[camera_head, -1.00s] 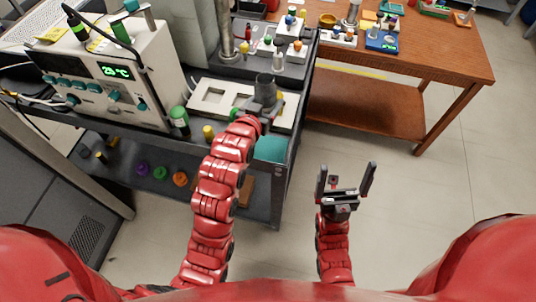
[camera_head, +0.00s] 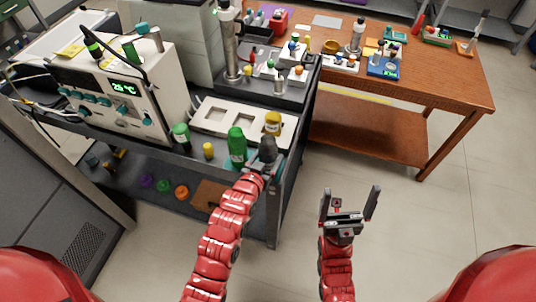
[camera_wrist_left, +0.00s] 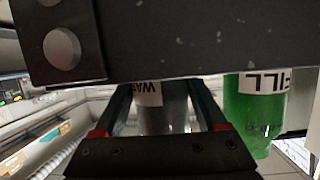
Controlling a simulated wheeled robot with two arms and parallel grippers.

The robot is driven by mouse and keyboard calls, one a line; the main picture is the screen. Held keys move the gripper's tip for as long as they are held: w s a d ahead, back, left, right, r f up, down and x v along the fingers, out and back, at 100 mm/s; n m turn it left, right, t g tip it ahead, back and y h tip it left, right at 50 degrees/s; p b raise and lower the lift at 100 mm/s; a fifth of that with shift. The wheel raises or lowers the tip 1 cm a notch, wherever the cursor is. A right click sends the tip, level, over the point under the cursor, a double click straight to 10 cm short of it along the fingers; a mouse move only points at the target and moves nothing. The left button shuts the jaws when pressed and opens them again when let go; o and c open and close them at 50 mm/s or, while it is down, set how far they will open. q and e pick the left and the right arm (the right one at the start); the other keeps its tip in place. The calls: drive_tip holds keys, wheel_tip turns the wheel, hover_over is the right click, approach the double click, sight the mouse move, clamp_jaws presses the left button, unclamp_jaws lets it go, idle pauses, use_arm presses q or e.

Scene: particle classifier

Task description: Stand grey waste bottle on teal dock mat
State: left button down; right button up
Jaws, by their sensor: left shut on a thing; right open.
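The grey waste bottle (camera_head: 268,149) is held upright in my left gripper (camera_head: 266,165) at the front right corner of the dark cart. In the left wrist view the grey bottle (camera_wrist_left: 165,112) sits between the two fingers, with part of a white label showing. The teal dock mat is mostly hidden by my left gripper and the bottle. I cannot tell whether the bottle's base touches it. My right gripper (camera_head: 351,190) is open and empty over the floor, to the right of the cart.
A green bottle (camera_head: 237,147) stands close to the left of the grey bottle; its label reads FILL in the left wrist view. A yellow bottle (camera_head: 272,123) is at the white slotted tray (camera_head: 213,106) behind.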

use_arm(q)
drive_tip(key=shift+f, duration=0.25)
unclamp_jaws()
drive_tip(key=shift+r, duration=0.1)
drive_tip(key=shift+s+r, duration=0.1)
drive_tip(key=shift+r, duration=0.05)
